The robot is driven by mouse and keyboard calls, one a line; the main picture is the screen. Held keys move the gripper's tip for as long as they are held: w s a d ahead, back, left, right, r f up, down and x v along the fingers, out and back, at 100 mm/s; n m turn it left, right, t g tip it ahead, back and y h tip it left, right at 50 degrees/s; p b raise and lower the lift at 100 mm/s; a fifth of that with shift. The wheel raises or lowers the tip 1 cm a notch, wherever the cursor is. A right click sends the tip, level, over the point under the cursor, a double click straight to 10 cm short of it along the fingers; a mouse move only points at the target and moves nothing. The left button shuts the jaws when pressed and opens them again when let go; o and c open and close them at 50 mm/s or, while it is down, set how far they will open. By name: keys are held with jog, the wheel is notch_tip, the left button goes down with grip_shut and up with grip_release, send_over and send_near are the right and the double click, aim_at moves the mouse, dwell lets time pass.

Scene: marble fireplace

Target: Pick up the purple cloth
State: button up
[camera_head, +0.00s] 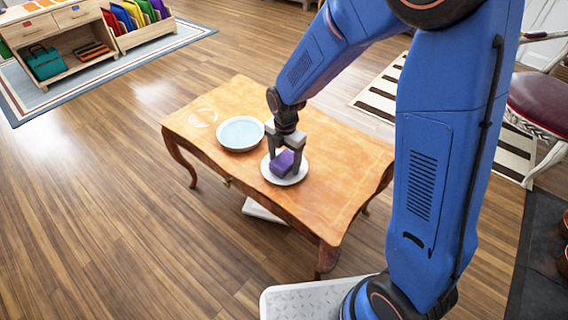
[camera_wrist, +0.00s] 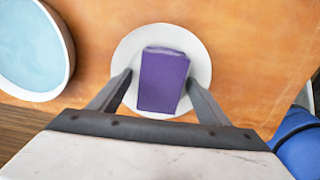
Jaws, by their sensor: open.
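The purple cloth (camera_head: 281,163) looks like a folded block and lies on a small white plate (camera_head: 272,177) on the wooden table (camera_head: 340,160). In the wrist view the cloth (camera_wrist: 163,80) sits near the middle of the plate (camera_wrist: 202,62). My gripper (camera_head: 287,158) points down over the plate. Its fingers are open, one on each side of the cloth, as the wrist view also shows for my gripper (camera_wrist: 160,84). I cannot tell whether the fingers touch the cloth.
A wide white bowl (camera_head: 241,133) with a pale blue inside stands left of the plate. The table's right side is clear. A shelf unit (camera_head: 60,45), a striped rug (camera_head: 385,85) and a red-seated chair (camera_head: 540,100) stand or lie farther off.

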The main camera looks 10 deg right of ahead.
aim_at(284, 159)
jog(key=c, duration=1.2)
jog(key=shift+c, duration=0.2)
jog(key=shift+r, duration=0.1)
notch_tip(284, 159, up, 10)
jog(key=shift+f, duration=0.1)
